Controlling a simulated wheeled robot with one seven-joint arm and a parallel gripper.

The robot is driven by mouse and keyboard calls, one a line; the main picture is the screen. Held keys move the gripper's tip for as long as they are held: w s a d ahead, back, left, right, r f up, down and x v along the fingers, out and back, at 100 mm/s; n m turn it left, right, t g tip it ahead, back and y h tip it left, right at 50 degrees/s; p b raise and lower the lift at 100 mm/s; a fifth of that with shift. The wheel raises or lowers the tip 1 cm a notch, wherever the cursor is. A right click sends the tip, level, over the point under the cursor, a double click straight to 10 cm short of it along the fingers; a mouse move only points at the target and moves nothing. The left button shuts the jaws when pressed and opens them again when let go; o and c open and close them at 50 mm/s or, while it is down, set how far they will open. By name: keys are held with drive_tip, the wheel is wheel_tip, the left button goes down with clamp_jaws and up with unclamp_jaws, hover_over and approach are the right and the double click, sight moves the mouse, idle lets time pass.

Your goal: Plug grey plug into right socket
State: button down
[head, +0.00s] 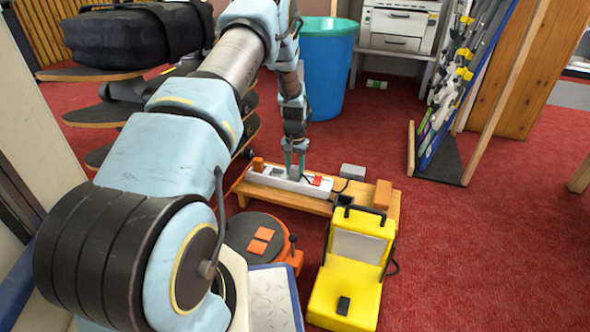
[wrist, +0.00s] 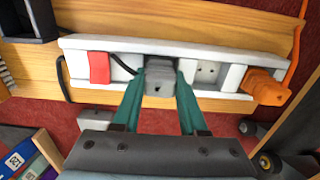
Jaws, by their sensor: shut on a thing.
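The white power strip (head: 278,180) lies on a low wooden bench; it also shows in the wrist view (wrist: 120,46). It carries a red switch (wrist: 99,68) at one end and an orange plug (wrist: 265,86) at the other. My gripper (wrist: 158,84) has its green fingers shut on the grey plug (wrist: 158,68), over the strip between the red switch and an empty socket (wrist: 206,72). A dark cord runs beside the plug. The plug's contact face is hidden, so I cannot tell whether it is seated. In the head view my gripper (head: 295,165) points down at the strip.
A yellow machine (head: 350,265) and an orange-black round device (head: 258,238) stand in front. Red carpet is clear to the right.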

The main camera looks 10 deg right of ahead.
drive_tip(key=shift+c, duration=1.8)
unclamp_jaws()
drive_tip(key=shift+r, duration=0.1)
